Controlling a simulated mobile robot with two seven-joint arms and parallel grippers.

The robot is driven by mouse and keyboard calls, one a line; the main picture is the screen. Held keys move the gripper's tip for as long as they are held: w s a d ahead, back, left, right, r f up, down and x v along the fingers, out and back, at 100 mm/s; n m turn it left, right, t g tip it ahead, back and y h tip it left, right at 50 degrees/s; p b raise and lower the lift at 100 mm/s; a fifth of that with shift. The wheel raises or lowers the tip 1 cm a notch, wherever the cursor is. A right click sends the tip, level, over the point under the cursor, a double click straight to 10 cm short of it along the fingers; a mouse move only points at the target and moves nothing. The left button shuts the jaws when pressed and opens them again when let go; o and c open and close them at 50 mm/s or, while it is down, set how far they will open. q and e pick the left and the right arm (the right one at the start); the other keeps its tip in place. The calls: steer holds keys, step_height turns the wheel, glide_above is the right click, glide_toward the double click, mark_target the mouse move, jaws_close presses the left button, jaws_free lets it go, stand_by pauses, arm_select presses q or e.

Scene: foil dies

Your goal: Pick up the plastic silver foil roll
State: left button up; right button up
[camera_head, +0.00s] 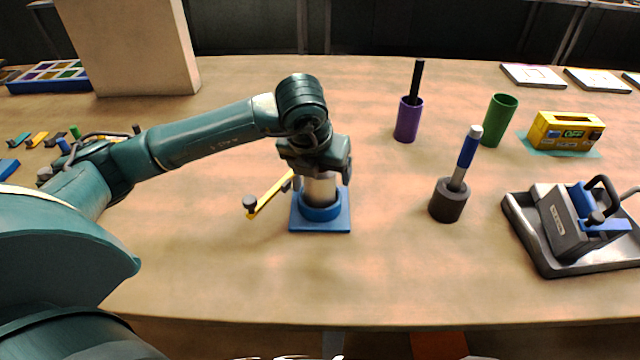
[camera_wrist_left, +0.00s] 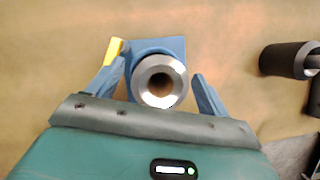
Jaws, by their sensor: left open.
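The silver foil roll (camera_head: 320,190) stands upright in the round collar of a blue square holder (camera_head: 300,222), near the middle of the table. Its upper part is hidden by my left gripper (camera_head: 316,172) in the head view. In the left wrist view the roll (camera_wrist_left: 142,80) shows end-on as a silver ring with a dark hole. My left gripper (camera_wrist_left: 156,92) is open, one blue finger on each side of the roll, with gaps between. Whether the fingers reach down beside the roll or stay above it is unclear. My right gripper is not in view.
A yellow bar (camera_head: 270,194) with a dark knob juts left of the holder. A dark cup (camera_head: 447,204) with a blue-handled tool, a purple cup (camera_head: 408,122), a green cup (camera_head: 499,120), a yellow box (camera_head: 562,134) and a grey tray (camera_head: 545,262) stand rightward. The front is clear.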

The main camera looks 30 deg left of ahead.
arm_select(q)
steer(key=shift+x, duration=1.15)
steer(key=c, duration=1.2)
